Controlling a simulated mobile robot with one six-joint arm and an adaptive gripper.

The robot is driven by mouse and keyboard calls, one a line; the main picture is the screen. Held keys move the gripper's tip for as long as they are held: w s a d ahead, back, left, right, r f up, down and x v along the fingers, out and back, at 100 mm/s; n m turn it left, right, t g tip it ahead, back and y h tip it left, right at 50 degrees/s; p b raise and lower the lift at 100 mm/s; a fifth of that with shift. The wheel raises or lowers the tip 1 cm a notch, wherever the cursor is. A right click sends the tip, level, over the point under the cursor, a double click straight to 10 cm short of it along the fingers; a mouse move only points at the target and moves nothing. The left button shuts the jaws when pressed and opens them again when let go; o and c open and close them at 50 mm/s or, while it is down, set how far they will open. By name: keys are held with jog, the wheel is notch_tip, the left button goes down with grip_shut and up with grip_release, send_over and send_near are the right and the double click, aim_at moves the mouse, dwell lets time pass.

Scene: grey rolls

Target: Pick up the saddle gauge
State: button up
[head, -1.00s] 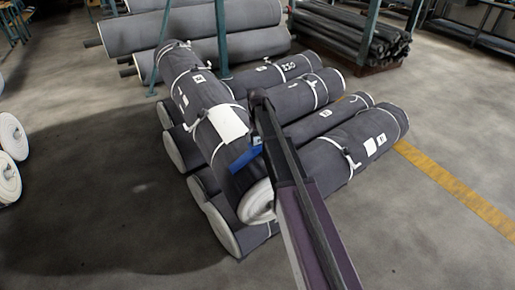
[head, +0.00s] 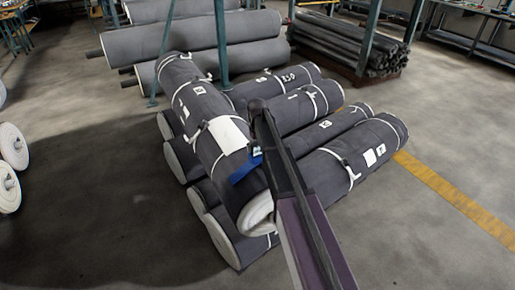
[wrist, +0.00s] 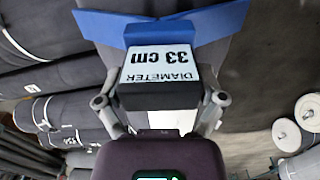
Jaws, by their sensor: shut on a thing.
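The saddle gauge (wrist: 187,30) has a wide blue V-shaped part and a black block with a white label reading "DIAMETER 33 cm". My gripper (wrist: 160,98) is shut on the black block, one finger on each side. In the head view the blue part of the gauge (head: 246,168) shows beside my arm, over the near part of the top grey roll (head: 207,118). I cannot tell whether the gauge touches the roll.
The top roll lies across several lower grey rolls (head: 345,160). Green posts (head: 221,45) and more large rolls (head: 195,30) stand behind. A stack of thin dark rolls (head: 350,42) is at the back right. White-ended rolls (head: 12,145) are at the left edge. Floor at left is clear.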

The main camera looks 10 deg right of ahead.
jog(key=shift+r+p, duration=0.65)
jog(key=shift+r, duration=0.25)
jog(key=shift+s+r+p, duration=0.35)
jog(key=shift+r+p, duration=0.25)
jog(key=shift+p, duration=0.05)
jog(key=s+r+p, duration=0.1)
jog(key=s, duration=1.4)
jog(key=shift+s, duration=0.15)
jog(key=shift+r, duration=0.1)
jog(key=w+r+p, duration=0.2)
jog(key=w, duration=0.3)
jog(key=w+r+p, duration=0.3)
jog(key=w, duration=0.2)
jog(key=w+r+p, duration=0.2)
jog(key=w, duration=0.4)
jog(key=shift+r+p, duration=0.35)
jog(key=shift+p, duration=0.05)
jog(key=shift+f, duration=0.2)
notch_tip(320, 180, down, 11)
jog(key=b, duration=1.1)
jog(key=shift+f+b, duration=0.1)
jog(key=shift+b, duration=0.2)
jog(key=shift+f+b, duration=0.55)
jog(key=shift+f, duration=0.05)
